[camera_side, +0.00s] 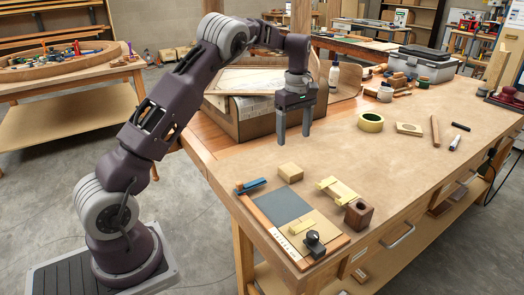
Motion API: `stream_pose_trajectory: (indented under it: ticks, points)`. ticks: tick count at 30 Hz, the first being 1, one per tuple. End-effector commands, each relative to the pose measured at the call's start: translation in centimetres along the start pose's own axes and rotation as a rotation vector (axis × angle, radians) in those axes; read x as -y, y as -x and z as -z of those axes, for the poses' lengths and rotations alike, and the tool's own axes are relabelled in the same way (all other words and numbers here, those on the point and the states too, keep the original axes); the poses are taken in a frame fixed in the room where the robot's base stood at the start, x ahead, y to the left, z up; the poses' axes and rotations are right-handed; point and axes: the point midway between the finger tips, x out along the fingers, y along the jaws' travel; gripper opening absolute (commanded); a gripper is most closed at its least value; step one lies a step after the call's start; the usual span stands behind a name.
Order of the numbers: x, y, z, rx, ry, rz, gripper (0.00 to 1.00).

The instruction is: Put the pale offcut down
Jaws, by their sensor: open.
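A small pale wood block (290,171), which looks like the pale offcut, lies flat on the workbench top (400,155), just behind the dark mat. My gripper (294,138) points straight down above and slightly behind the block in the picture. Its two grey fingers are apart with nothing between them. The block stands clear of the fingertips; the exact height between them is hard to tell from this single view.
A board with a dark mat (283,206) and a black knob clamp (314,244) lies at the bench's near corner. Beside it are a yellowish wood piece (338,190) and a brown holed block (358,214). A tape roll (370,122) sits right. A large box (250,120) stands behind.

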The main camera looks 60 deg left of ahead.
Motion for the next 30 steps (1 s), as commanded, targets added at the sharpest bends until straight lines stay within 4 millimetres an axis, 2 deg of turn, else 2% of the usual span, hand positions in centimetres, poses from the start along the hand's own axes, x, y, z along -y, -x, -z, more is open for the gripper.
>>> stream_pose_trajectory:
  ticks: [2,5,6,8,9,11,13,15,18,21,24,30]
  points:
    - [0.3,1.1,-0.5,0.003,-0.025,-0.014,0.72]
    - [2.4,5.3,-2.7,0.01,-0.146,-0.071,0.72]
    - [3.9,7.5,-4.2,0.012,-0.227,-0.104,0.72]
    - [6.9,10.6,-6.6,0.005,-0.373,-0.157,0.72]
    - [9.3,12.4,-8.3,-0.006,-0.479,-0.192,0.72]
    - [13.3,14.4,-10.8,-0.032,-0.648,-0.243,0.72]
    - [18.6,15.7,-13.5,-0.086,-0.861,-0.299,0.72]
    - [23.7,15.6,-15.7,-0.155,-1.069,-0.342,0.72]
    - [29.5,14.0,-17.3,-0.263,-1.31,-0.376,0.72]
    - [32.8,12.2,-17.9,-0.345,-1.463,-0.384,0.72]
    - [34.1,11.2,-18.1,-0.385,-1.53,-0.385,0.72]
    - [34.3,11.0,-18.1,-0.388,-1.541,-0.383,0.72]
